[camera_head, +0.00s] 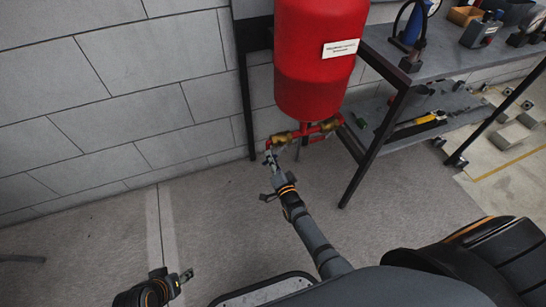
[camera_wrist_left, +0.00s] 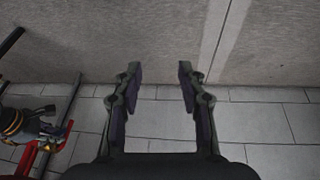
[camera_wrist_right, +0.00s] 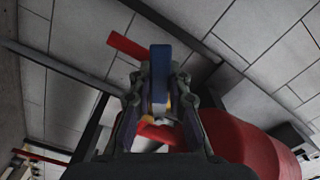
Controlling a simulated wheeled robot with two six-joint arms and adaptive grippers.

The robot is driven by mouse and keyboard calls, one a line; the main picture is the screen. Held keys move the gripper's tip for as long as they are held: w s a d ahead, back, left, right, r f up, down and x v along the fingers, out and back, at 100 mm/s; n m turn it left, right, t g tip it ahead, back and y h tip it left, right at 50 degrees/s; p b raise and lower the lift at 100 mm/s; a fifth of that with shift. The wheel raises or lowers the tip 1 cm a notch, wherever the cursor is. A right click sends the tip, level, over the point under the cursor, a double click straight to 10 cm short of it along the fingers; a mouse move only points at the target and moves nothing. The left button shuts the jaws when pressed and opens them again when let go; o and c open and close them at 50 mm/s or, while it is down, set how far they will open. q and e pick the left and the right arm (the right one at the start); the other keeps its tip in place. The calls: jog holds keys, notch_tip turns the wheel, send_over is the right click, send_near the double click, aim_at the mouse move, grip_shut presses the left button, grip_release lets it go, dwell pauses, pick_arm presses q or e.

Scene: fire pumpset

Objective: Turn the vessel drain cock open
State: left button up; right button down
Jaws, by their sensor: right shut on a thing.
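The red vessel (camera_head: 310,60) stands upright against the wall, with red pipework and brass valves (camera_head: 281,138) under it. My right gripper (camera_head: 271,158) reaches up to the left brass valve. In the right wrist view its fingers are closed around a blue lever (camera_wrist_right: 160,72), which looks like the drain cock handle. The red pipe (camera_wrist_right: 128,46) and the vessel's side (camera_wrist_right: 240,140) show behind it. The cock's body is mostly hidden by the fingers. My left gripper (camera_head: 178,280) is low at the left, far from the vessel; its fingers (camera_wrist_left: 160,78) are apart and empty.
A grey shelf table with dark legs (camera_head: 375,150) stands right of the vessel, with tools on its lower shelf (camera_head: 420,122). A block wall (camera_head: 110,90) is behind. The floor (camera_head: 215,215) in front of the vessel is clear.

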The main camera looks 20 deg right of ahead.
jog(key=r+m+p, duration=0.2)
jog(key=m, duration=0.1)
jog(key=shift+a+m+p, duration=0.3)
jog(key=shift+a, duration=0.1)
pick_arm(q)
notch_tip(320, 180, up, 6)
jog(key=s+a+g+y+p, duration=0.1)
jog(key=a+g, duration=0.1)
jog(key=g, duration=0.1)
jog(key=shift+s+a+p, duration=0.15)
jog(key=shift+s+p, duration=0.1)
jog(key=shift+p, duration=0.15)
pick_arm(e)
jog(key=shift+s+r+m, duration=0.1)
jog(key=shift+r+m, duration=0.55)
jog(key=shift+m, duration=0.65)
jog(key=c, duration=1.3)
grip_release()
jog(key=shift+o, duration=0.2)
jog(key=s, duration=1.2)
jog(key=shift+d, duration=0.15)
